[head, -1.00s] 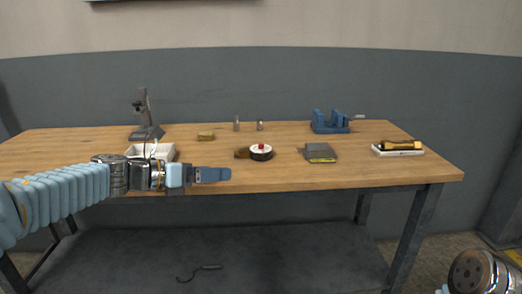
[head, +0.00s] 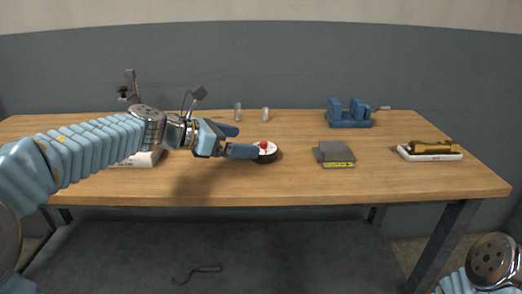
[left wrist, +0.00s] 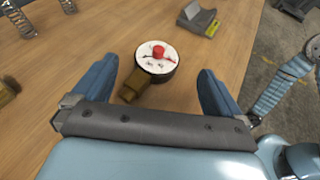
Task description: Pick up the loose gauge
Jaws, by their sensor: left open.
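The loose gauge (head: 266,152) is a round white dial with a dark rim, a red centre and a brass stem, lying face up on the wooden workbench. In the left wrist view the gauge (left wrist: 156,60) lies ahead of and between my open fingers, with its brass stem pointing back toward the palm. My left gripper (head: 240,141) is open and empty just left of the gauge, its near finger overlapping the dial's left edge in the head view. The left gripper (left wrist: 156,93) also shows in its wrist view. My right gripper is not in view; only part of my right arm shows.
Right of the gauge are a grey block with a yellow label (head: 335,154) and a white tray (head: 415,157) holding a brass cylinder (head: 431,147). A blue vise-like fixture (head: 349,118) and two small upright springs (head: 238,112) stand behind. Bare wood surrounds the gauge.

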